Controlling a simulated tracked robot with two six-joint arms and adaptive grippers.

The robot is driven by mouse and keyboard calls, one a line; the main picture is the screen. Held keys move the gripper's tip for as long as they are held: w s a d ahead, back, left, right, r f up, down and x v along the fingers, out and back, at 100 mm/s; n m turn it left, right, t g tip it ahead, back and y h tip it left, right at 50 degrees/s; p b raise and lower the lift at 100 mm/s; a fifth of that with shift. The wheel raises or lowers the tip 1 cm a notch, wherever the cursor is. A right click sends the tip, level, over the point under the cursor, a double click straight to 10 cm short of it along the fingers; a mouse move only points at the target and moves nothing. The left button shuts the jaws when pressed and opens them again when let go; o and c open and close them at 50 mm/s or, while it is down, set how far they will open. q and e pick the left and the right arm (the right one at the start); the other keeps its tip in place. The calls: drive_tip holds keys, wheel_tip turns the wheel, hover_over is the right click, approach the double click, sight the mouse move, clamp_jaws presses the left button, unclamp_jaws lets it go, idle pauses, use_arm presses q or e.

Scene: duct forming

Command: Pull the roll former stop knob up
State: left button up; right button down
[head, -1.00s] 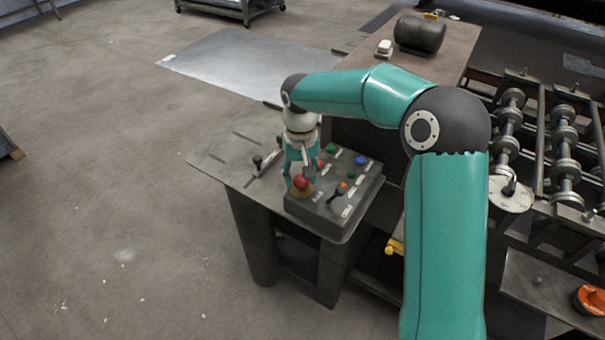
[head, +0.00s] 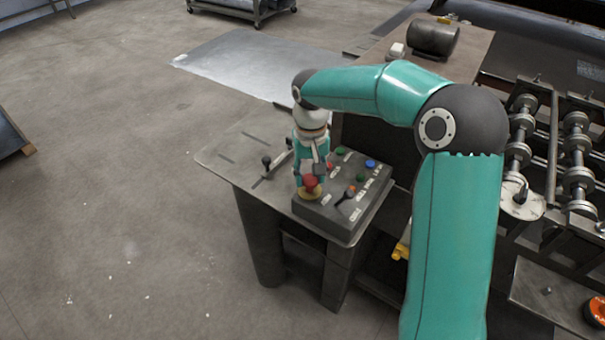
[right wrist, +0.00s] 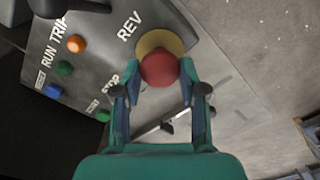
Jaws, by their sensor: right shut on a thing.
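The red stop knob (head: 311,182) sits on a yellow base at the left front corner of the grey control box (head: 345,215). In the right wrist view the red knob (right wrist: 159,69) lies between my fingertips, with its yellow base (right wrist: 160,42) beyond it. My right gripper (head: 308,183) points down over the knob and is shut on it; in the right wrist view its two fingers (right wrist: 162,80) flank the knob's sides. The fingers partly hide the knob in the head view. My left gripper is not in view.
The box also carries green, blue and orange buttons and a black-handled lever (head: 347,195). Another small lever (head: 267,162) stands left of the box on the steel table (head: 225,155). Roller stands (head: 578,150) are at the right. The floor at left is open.

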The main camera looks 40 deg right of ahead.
sight(310, 177)
drive_tip(key=shift+w+r, duration=0.2)
drive_tip(key=shift+r, duration=0.05)
drive_tip(key=c, duration=0.7)
unclamp_jaws()
drive_tip(key=shift+o, duration=0.3)
drive_tip(key=shift+s, duration=0.1)
wheel_tip(310, 177, up, 12)
drive_tip(key=shift+f, duration=0.15)
